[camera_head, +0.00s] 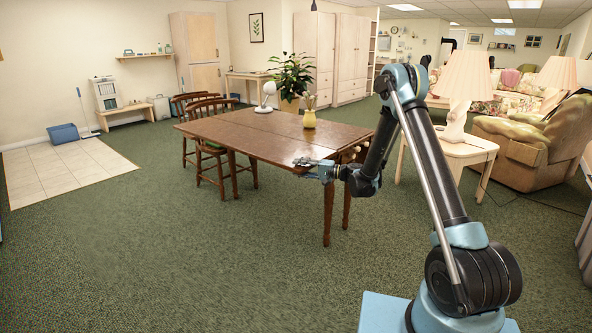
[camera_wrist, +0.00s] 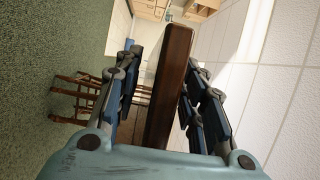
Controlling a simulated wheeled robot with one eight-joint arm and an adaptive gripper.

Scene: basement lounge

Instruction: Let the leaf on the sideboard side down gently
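The brown wooden table (camera_head: 250,132) stands in the middle of the head view. Its near leaf (camera_head: 282,152) looks raised, about level with the rest of the top. My gripper (camera_head: 304,162) is at the near edge of this leaf. In the wrist view, turned on its side, the leaf's dark edge (camera_wrist: 168,90) runs between the two fingers of my gripper (camera_wrist: 160,66). The fingers are apart, with a gap on the left finger's side. Contact on the right finger's side cannot be told. The leaf's supports are mostly hidden.
A yellow vase (camera_head: 309,119) and a white lamp (camera_head: 266,97) stand on the table. Wooden chairs (camera_head: 208,142) are at its left side. A side table (camera_head: 450,151) with a lamp (camera_head: 464,82) and an armchair (camera_head: 533,147) are at right. The carpet in front is clear.

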